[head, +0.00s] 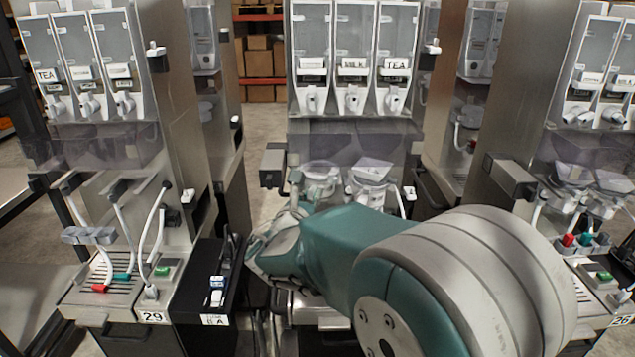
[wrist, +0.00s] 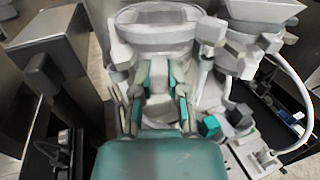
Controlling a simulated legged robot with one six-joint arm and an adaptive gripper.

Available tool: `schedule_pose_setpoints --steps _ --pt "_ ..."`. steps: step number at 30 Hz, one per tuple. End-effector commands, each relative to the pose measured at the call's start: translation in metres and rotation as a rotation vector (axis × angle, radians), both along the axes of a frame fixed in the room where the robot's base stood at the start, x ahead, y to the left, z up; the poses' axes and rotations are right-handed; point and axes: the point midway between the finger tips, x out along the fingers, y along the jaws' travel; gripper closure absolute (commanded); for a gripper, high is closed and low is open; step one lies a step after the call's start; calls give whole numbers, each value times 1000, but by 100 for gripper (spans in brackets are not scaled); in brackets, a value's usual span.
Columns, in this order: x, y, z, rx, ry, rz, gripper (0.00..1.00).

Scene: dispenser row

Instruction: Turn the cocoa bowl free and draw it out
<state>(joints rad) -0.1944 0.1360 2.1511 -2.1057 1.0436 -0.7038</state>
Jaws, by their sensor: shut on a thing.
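The cocoa bowl (wrist: 160,28) is a pale round bowl at the top middle of the wrist view. In the head view the same bowl (head: 320,178) sits under the left canister of the middle dispenser, partly hidden by my arm. My gripper (wrist: 163,78), with teal-edged fingers, is shut on the bowl's front, just below its rim. In the head view my gripper (head: 296,200) is mostly hidden behind my teal wrist. The bowl looks upright and still under the machine. The left canister's label is too small to read.
A second bowl (head: 373,172) stands close on the right, with a white hose (wrist: 293,85) beside it. A dark-ended bracket (head: 273,165) sticks out at left. Dispensers 29 (head: 153,317) and 26 (head: 622,320) flank the middle one. A black bin (head: 200,325) stands at lower left.

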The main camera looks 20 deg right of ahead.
Motion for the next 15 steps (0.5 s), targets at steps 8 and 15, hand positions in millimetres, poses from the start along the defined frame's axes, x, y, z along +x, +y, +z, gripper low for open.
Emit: schedule_pose_setpoints --steps 8,15 --pt "-3 -4 -1 -2 3 123 100" --pt "-3 -4 -1 -2 3 127 100"
